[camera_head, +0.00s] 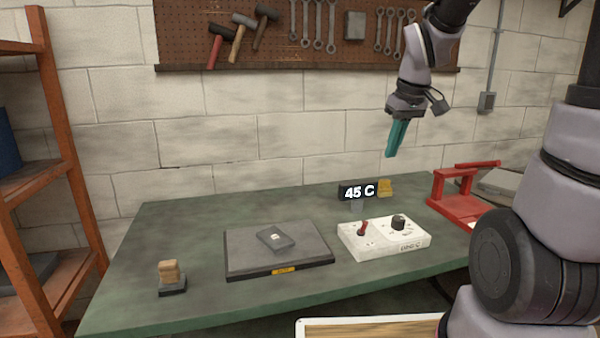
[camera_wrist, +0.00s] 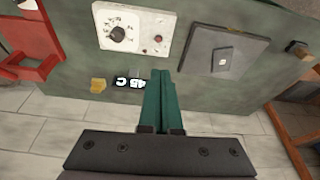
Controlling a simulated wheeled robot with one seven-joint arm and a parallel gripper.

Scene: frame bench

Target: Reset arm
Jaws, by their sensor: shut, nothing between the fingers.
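My gripper (camera_head: 393,152) hangs in the air above the back right of the bench, its green fingers pointing down. The fingers are together and hold nothing. In the wrist view the closed fingers (camera_wrist: 162,76) point toward the bench top. My arm comes in from the right and is bent, well clear of the bench. No object touches the gripper.
The green bench (camera_head: 190,225) bears a dark plate (camera_head: 240,258) with a grey block (camera_head: 275,238), a white control box (camera_head: 385,247), a "45 C" display (camera_head: 357,191), a yellow block (camera_head: 385,187), a red stand (camera_head: 455,203) and a wooden-topped piece (camera_head: 170,275). A tool pegboard (camera_head: 180,40) hangs behind.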

